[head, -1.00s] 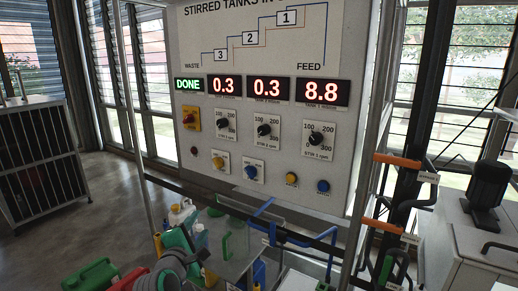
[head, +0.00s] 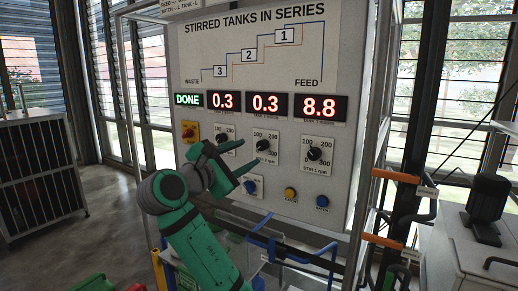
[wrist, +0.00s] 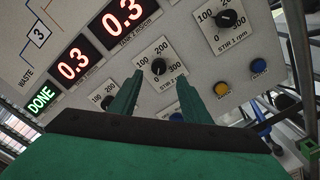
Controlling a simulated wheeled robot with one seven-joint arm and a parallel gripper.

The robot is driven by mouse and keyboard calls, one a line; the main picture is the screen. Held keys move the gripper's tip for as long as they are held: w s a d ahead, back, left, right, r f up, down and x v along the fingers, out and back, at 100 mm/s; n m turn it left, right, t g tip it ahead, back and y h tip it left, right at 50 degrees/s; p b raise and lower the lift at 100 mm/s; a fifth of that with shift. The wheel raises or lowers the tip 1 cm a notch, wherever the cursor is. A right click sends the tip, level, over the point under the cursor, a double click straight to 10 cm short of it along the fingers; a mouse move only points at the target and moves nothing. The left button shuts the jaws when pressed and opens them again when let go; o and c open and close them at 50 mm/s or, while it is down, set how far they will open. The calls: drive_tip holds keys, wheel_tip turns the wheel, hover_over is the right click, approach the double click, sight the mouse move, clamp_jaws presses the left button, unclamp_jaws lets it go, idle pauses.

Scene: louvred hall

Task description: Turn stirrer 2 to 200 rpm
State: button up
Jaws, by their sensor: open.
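The stirrer 2 knob (head: 262,145) is a round black dial on a white scale plate, in the middle of the row of three on the grey panel. It also shows in the wrist view (wrist: 158,67), labelled STIR 2 rpm, with marks from 0 to 300. Its pointer is too small to read surely. My green gripper (head: 249,153) is open and empty, to the left of and slightly below the knob in the head view. In the wrist view its fingertips (wrist: 160,80) lie on either side just below the knob. Contact is not visible.
The stirrer 1 knob (head: 314,153) is to the right; the stirrer 3 knob (head: 222,147) is partly behind my gripper. Below are a blue button (head: 322,201) and a yellow button (head: 290,194). A red switch (head: 189,131) sits left. Displays read DONE, 0.3, 0.3, 8.8.

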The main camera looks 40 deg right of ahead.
sight(260, 147)
drive_tip(key=x, duration=0.8)
drive_tip(key=shift+w, duration=0.15)
drive_tip(key=c, duration=1)
